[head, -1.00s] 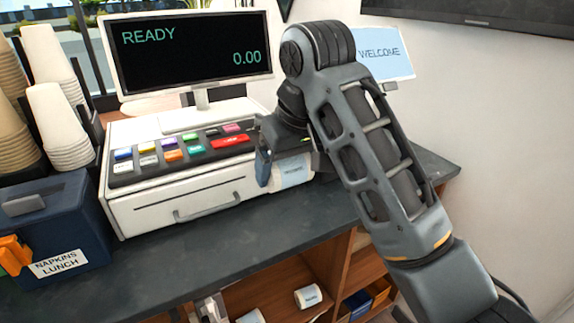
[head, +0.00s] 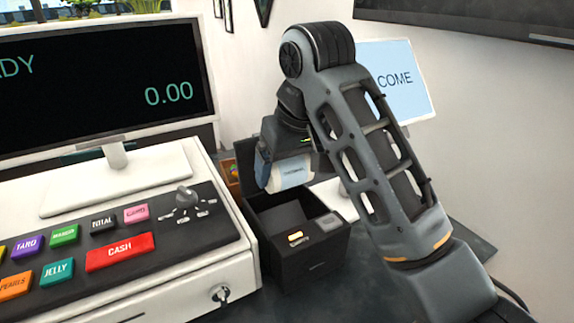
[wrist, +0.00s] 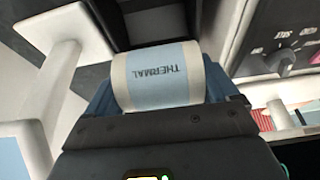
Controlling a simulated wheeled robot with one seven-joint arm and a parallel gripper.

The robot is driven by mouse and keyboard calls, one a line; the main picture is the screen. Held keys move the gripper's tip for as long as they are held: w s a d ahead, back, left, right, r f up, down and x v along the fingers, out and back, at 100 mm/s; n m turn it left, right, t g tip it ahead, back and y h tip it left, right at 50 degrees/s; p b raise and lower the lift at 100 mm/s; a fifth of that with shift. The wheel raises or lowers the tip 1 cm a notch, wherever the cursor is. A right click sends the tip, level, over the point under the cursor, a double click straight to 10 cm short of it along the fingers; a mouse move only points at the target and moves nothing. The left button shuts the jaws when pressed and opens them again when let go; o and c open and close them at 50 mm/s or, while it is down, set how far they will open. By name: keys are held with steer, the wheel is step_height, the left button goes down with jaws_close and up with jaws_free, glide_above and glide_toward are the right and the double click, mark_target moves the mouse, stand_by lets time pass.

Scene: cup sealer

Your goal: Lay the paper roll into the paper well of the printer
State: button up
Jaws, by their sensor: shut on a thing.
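The paper roll (head: 291,173) is white with a pale blue band, and my gripper (head: 284,168) is shut on it. In the wrist view the roll (wrist: 160,78) lies crosswise between the fingers, its band reading THERMAL. The printer (head: 300,262) is a small black box with an open top, right of the cash register. Its paper well (head: 283,216) looks empty where I can see into it. The roll is above the well's back part, apart from its floor as far as I can tell.
The white cash register (head: 130,215) with coloured keys and a READY screen (head: 95,85) stands close on the left. A WELCOME sign (head: 398,80) stands behind my arm. The dark counter (head: 350,285) is bare in front of the printer.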

steer(key=shift+w+f, duration=0.1)
steer(key=shift+w, duration=0.25)
steer(key=shift+s+f, duration=0.1)
steer(key=shift+f, duration=1)
steer(key=shift+a+f, duration=0.15)
steer(key=shift+f, duration=0.25)
steer(key=shift+d+f+b, duration=0.2)
steer(key=shift+f+b, duration=0.65)
steer(key=shift+f, duration=4.35)
steer(key=o, duration=0.9)
steer(key=shift+f, duration=0.1)
